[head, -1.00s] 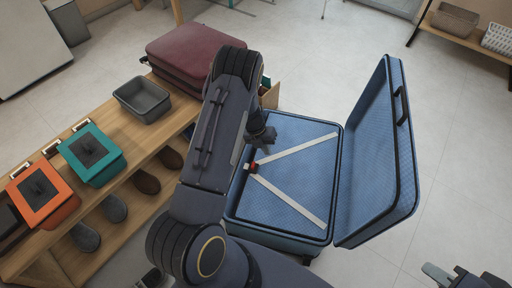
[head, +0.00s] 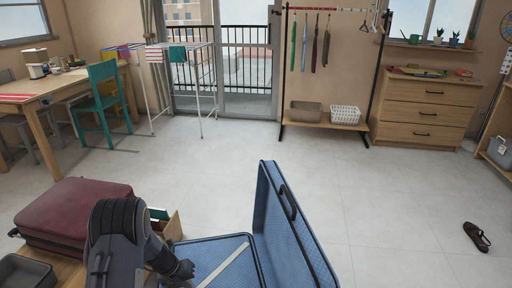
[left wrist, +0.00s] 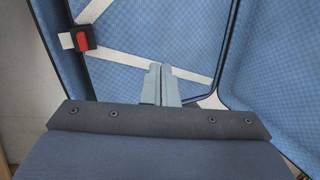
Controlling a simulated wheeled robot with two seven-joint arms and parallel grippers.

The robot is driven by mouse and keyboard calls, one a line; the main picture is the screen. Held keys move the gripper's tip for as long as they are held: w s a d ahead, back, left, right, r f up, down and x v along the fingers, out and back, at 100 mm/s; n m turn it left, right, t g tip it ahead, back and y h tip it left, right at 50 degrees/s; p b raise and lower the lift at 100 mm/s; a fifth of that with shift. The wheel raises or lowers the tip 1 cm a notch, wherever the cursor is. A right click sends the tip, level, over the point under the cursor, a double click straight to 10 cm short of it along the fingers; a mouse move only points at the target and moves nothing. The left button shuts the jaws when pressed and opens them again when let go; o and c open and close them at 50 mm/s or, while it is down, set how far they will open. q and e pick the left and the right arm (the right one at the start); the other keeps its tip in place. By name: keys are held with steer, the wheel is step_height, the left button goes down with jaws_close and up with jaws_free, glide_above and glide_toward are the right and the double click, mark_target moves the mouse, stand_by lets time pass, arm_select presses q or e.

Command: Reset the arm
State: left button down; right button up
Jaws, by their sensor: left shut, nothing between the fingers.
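My left arm comes in at the bottom left of the head view, and its wrist is over the open blue suitcase (head: 296,222). The gripper's fingers are hidden there. In the left wrist view my left gripper (left wrist: 161,72) is shut and empty, its fingers together. It points at the blue lining (left wrist: 150,25) with white crossing straps (left wrist: 190,75) and a red and black buckle (left wrist: 83,40). I cannot tell whether the fingers touch the lining. My right gripper is out of view.
A maroon suitcase (head: 70,215) and a grey bin (head: 25,272) sit on the bench at left. A brown shoe (head: 476,237) lies on the floor at right. Drying rack (head: 180,50), clothes rail (head: 283,70) and dresser (head: 425,108) stand at the back. The middle floor is clear.

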arm_select(q)
steer(key=s+d+r+m+t+h, duration=0.15)
steer(key=s+r+m, duration=0.5)
steer(key=r, duration=0.65)
steer(key=s+d+r+m+t+h, duration=0.1)
steer(key=s+d+r+m, duration=0.15)
steer(key=r+m, duration=0.9)
steer(key=s+d+r+m+t+y, duration=0.1)
steer(key=s+r+m, duration=0.3)
steer(key=s+m, duration=0.55)
steer(key=s+d+r+m+t+y, duration=0.15)
steer(key=s+r+m, duration=0.25)
steer(key=s+m, duration=0.55)
step_height(320, 180, up, 20)
steer(key=p, duration=2)
steer(key=shift+s+f+g+p, duration=0.15)
steer(key=shift+s+g+p, duration=0.15)
steer(key=shift+s+p, duration=0.05)
